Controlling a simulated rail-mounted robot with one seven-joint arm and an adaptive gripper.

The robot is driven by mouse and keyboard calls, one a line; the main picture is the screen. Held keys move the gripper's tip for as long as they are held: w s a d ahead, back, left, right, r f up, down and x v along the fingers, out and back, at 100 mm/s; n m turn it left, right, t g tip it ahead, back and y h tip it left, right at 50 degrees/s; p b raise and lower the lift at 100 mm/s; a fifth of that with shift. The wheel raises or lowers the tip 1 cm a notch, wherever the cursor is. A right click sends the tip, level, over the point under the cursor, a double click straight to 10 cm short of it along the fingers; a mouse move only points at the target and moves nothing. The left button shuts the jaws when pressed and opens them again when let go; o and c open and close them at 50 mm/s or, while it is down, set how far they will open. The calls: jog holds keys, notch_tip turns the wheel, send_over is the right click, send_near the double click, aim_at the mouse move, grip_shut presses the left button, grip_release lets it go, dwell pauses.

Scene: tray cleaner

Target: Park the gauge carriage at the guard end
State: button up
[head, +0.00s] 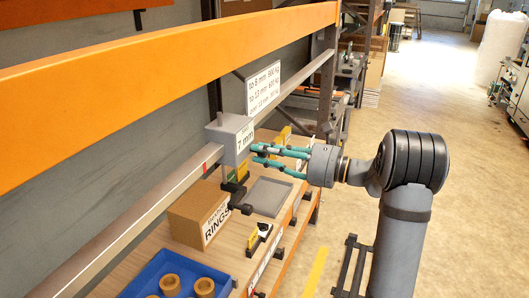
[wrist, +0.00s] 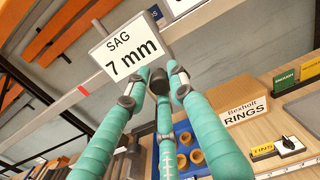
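The gauge carriage is a grey block (head: 230,135) on the long rail (head: 150,210), with a white plate reading 7 mm. In the wrist view its plate (wrist: 128,48) reads SAG 7 mm. My gripper (head: 256,156) has teal fingers reaching toward the carriage from the right. A dark arm (head: 236,189) hangs below the carriage.
Below are a cardboard RINGS box (head: 196,213), a blue bin (head: 140,283) with brown rings, and a grey tray (head: 268,197). An orange beam (head: 180,75) runs above the rail. A red mark (head: 206,167) is on the rail beside the carriage. Floor at the right is open.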

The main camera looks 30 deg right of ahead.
grip_shut()
dwell(0.3)
jog(key=shift+f, duration=0.1)
